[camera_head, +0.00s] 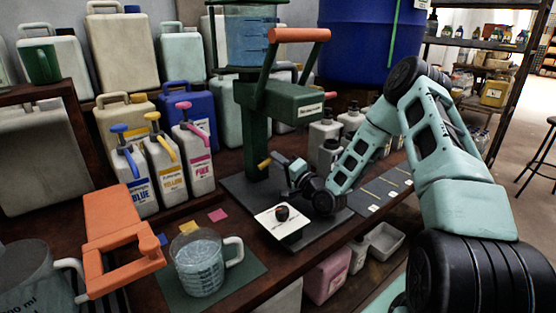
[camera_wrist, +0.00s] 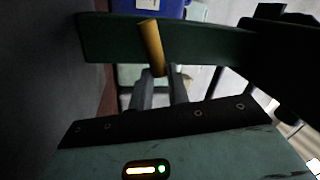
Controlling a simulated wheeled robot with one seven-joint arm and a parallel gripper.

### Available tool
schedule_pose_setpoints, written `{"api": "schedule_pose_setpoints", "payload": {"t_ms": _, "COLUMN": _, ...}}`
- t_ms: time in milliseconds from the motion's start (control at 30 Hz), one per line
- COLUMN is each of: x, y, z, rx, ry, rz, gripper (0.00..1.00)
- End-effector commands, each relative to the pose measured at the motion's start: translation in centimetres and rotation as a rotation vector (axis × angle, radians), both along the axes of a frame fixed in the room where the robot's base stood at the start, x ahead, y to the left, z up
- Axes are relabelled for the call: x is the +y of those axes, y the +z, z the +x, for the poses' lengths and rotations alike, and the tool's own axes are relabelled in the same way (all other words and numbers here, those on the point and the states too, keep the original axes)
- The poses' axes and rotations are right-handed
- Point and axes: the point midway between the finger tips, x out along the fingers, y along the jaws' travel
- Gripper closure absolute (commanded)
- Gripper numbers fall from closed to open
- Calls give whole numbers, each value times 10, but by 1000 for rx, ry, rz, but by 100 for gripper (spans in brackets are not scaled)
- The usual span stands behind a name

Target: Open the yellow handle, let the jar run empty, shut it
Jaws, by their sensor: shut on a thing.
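The yellow handle (camera_head: 264,164) sticks out low on the green stand (camera_head: 257,130). In the wrist view the yellow handle (camera_wrist: 151,42) is tilted, in front of a dark green bar, with its lower end between my fingers. My gripper (camera_head: 280,164) is shut on it; the fingertips (camera_wrist: 160,82) also show in the wrist view. The clear jar (camera_head: 250,38) sits at the top of the stand and holds bluish liquid with marks on its wall. The stand's orange lever (camera_head: 299,35) is above. I cannot tell whether liquid is running.
A measuring jug (camera_head: 198,265) with clear liquid stands on a green mat at the front. A white plate (camera_head: 283,228) with a dark knob lies below my gripper. Blue, yellow and pink pump bottles (camera_head: 166,170) stand left. An orange-handled object (camera_head: 115,225) is at front left.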

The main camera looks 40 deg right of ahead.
Motion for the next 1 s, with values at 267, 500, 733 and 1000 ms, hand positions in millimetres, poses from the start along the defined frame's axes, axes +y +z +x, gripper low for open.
{"api": "schedule_pose_setpoints", "payload": {"t_ms": 267, "x": -1, "y": -5, "z": -1, "rx": 7, "ry": -2, "rz": 154, "gripper": 100}}
{"api": "schedule_pose_setpoints", "payload": {"t_ms": 500, "x": -2, "y": -7, "z": 0, "rx": 9, "ry": -2, "rz": 214, "gripper": 100}}
{"api": "schedule_pose_setpoints", "payload": {"t_ms": 733, "x": -2, "y": -8, "z": 0, "rx": 10, "ry": -3, "rz": 225, "gripper": 100}}
{"api": "schedule_pose_setpoints", "payload": {"t_ms": 1000, "x": -2, "y": -8, "z": -1, "rx": 10, "ry": -2, "rz": 223, "gripper": 77}}
